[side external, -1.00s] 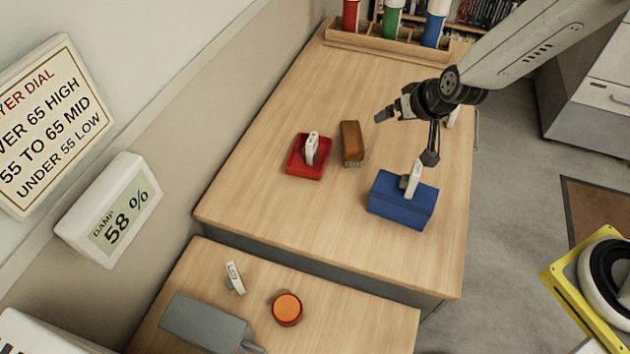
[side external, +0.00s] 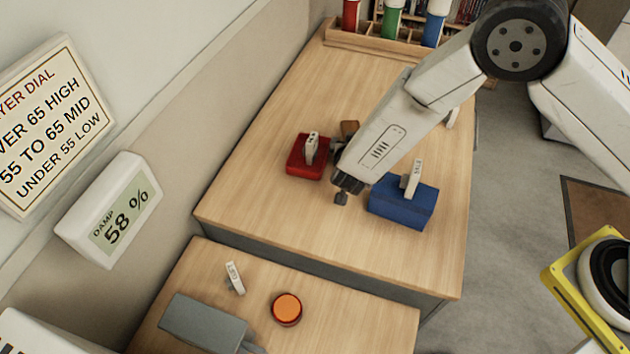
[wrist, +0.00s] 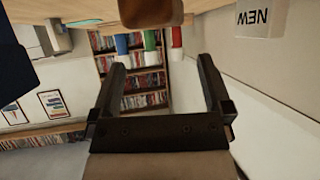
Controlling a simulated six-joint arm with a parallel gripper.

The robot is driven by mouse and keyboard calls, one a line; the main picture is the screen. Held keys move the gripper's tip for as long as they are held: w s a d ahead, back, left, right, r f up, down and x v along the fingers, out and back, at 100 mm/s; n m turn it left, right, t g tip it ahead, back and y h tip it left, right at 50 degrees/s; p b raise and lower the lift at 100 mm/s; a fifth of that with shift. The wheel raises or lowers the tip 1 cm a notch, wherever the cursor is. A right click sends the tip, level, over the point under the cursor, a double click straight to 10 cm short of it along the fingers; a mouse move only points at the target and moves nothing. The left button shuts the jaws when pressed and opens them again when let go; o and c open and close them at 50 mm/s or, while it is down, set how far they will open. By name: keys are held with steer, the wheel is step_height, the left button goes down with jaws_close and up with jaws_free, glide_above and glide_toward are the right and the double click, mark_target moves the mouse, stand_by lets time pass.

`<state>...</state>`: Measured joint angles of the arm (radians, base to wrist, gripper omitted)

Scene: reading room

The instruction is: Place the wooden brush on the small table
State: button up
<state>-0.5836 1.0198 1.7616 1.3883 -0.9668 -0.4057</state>
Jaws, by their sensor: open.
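The wooden brush (side external: 349,128) is brown and lies on the large wooden table, mostly hidden behind my arm in the side view. In the wrist view the brown brush (wrist: 150,12) is cut off by the top edge, beyond my fingertips. My gripper (side external: 338,173) is open and empty, between the red tray and the blue box, near the brush's front end. Its two dark fingers stand wide apart in the wrist view (wrist: 161,64). A smaller, lower table (side external: 345,320) stands in front of the large one.
A red tray (side external: 305,172) with a white tag is left of my gripper. A blue box (side external: 402,205) with a white tag is to its right. The lower table holds a grey object (side external: 205,325), an orange button (side external: 286,308) and a white tag (side external: 235,278). The large table's front is clear.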

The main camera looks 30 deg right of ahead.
steer(key=shift+w+f, duration=0.1)
steer(key=shift+x, duration=3.8)
steer(key=shift+f, duration=0.15)
jaws_close()
step_height(320, 180, up, 10)
